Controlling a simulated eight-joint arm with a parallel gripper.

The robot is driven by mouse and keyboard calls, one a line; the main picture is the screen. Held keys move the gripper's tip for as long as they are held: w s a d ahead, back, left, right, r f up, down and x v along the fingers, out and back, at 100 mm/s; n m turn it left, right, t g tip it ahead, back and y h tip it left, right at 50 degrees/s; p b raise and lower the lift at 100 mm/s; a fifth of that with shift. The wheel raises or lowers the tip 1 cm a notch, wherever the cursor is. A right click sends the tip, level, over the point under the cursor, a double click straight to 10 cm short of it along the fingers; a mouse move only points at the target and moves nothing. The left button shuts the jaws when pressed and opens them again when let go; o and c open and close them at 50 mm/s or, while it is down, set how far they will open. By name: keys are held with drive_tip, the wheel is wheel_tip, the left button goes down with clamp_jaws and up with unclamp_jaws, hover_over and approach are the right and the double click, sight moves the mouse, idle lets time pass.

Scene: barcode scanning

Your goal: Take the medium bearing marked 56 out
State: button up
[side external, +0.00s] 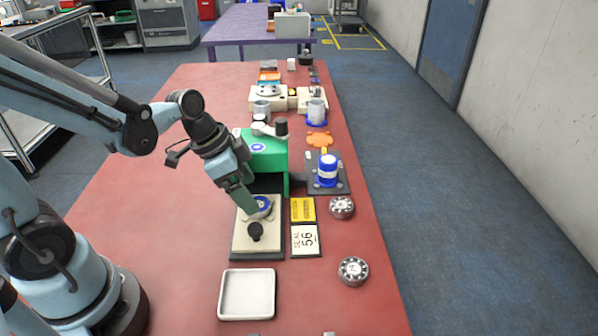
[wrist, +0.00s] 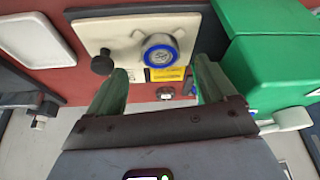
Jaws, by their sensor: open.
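A round grey part with a blue ring (side external: 262,206) sits on the cream plate (side external: 242,243) of the green machine, and it also shows in the wrist view (wrist: 160,51). It may be the medium bearing; I cannot read a 56 on it. My gripper (side external: 248,206) is at this part, and in the wrist view its open fingers (wrist: 161,68) lie on either side of it, with no clear contact. A white card reading "SEAL 56" (side external: 305,240) lies right of the plate. Two metal bearings lie on the red table, one farther back (side external: 342,207) and one nearer (side external: 353,270).
A black knob (side external: 256,231) stands on the plate close to my gripper. The green machine (side external: 265,155) rises behind. An empty white tray (side external: 247,294) lies in front. A yellow card (side external: 302,209) and a blue-and-white container (side external: 327,170) are to the right.

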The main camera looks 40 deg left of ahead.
sight(264, 204)
drive_tip(key=shift+x, duration=1.95)
drive_tip(key=shift+a, duration=0.1)
drive_tip(key=c, duration=1.3)
drive_tip(key=shift+c, duration=0.2)
drive_tip(key=shift+r, duration=0.2)
